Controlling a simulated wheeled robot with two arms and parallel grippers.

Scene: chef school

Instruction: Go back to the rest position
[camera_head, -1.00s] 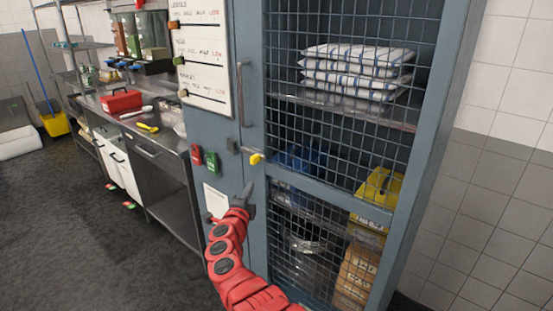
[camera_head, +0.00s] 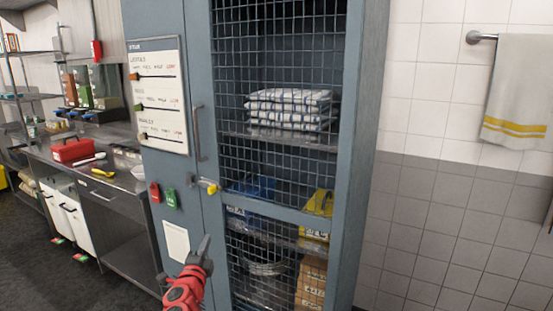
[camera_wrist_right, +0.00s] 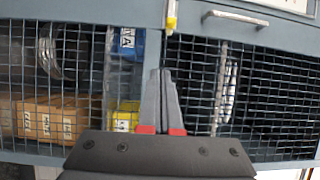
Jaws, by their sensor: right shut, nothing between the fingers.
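My right gripper (camera_head: 202,247) is shut and empty in front of the tall blue-grey cabinet (camera_head: 167,210), low in the head view. Its red arm comes up from the bottom edge. In the right wrist view the right gripper's grey fingers (camera_wrist_right: 163,78) are together, pointing at the cabinet's mesh, with a yellow-tipped latch (camera_wrist_right: 171,23) just above them. That latch also shows in the head view (camera_head: 209,187), above the gripper. Whether the fingers touch the cabinet I cannot tell. My left gripper is not in view.
The mesh door looks shut, with a handle (camera_head: 198,134). Behind it are folded cloths (camera_head: 288,107) and cardboard boxes (camera_head: 311,280). A steel counter (camera_head: 118,183) with a red toolbox (camera_head: 72,151) stands left. A towel (camera_head: 518,90) hangs right on the tiled wall.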

